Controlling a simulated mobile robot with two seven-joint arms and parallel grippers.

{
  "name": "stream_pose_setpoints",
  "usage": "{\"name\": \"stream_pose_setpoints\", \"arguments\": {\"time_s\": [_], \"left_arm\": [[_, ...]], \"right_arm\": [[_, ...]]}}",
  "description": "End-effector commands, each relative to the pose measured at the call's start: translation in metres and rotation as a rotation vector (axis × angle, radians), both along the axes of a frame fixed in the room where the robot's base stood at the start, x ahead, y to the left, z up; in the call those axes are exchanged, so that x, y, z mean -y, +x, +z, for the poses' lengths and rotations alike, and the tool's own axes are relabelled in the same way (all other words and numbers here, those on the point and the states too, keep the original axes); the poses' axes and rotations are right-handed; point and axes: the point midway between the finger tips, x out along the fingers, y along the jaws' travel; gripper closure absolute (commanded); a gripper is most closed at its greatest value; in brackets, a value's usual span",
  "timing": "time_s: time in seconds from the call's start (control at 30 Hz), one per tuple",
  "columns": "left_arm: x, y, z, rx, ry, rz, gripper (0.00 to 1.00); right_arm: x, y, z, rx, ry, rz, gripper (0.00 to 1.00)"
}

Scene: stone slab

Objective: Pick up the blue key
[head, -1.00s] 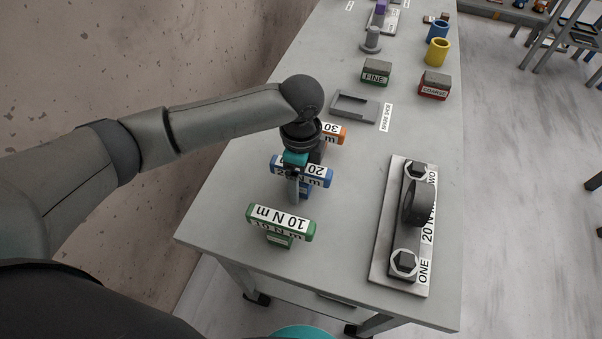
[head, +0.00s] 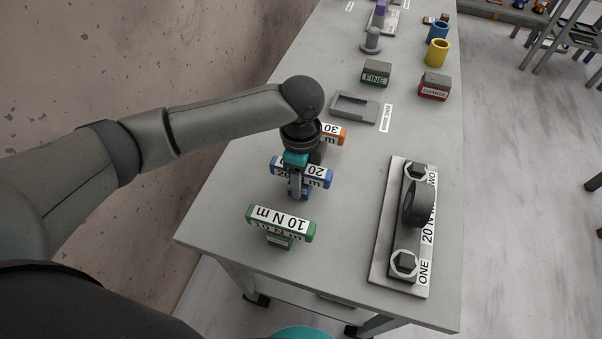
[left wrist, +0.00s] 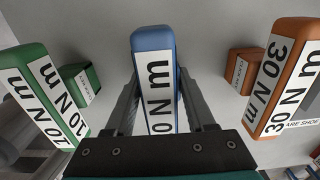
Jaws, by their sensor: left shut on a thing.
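The blue key (head: 314,178) is a T-shaped tool with a blue bar and a white "20 N m" label, standing upright on the grey table between the green and orange keys. My left gripper (head: 296,188) reaches down over it and is shut on it. In the left wrist view the blue key (left wrist: 154,45) lies between my two fingers (left wrist: 158,105), one on each side. The gripper hides part of the bar and its label. My right gripper is not in view.
The green "10 N m" key (head: 280,222) stands in front and the orange "30 N m" key (head: 335,134) behind, both close by. A metal plate (head: 382,262) with two bolts lies to the right. A grey tray (head: 354,108), FINE block (head: 376,74) and COARSE block (head: 434,86) stand farther back.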

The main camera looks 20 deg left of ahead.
Motion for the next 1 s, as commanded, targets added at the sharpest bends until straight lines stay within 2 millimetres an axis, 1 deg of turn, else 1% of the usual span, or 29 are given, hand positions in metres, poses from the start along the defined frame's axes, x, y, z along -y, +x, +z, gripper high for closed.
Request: {"name": "stream_pose_setpoints", "arguments": {"time_s": [0.47,0.57,0.67,0.77,0.87,1.0], "left_arm": [[0.0,0.0,0.001,0.002,-0.001,0.0,1.0],[0.0,0.001,0.004,0.002,-0.001,0.0,1.0],[0.0,0.001,0.012,0.003,-0.001,0.0,1.0],[0.0,0.001,0.027,0.003,-0.002,-0.002,1.0],[0.0,0.002,0.049,0.006,-0.002,-0.001,1.0],[0.0,0.002,0.09,0.007,-0.003,-0.001,1.0]], "right_arm": [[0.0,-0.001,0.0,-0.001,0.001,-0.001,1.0],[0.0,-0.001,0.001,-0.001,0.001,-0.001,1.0],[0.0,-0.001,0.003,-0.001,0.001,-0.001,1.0],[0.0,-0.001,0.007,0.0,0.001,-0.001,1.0],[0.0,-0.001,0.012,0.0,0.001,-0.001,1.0],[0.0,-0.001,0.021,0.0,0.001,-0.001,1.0]]}}
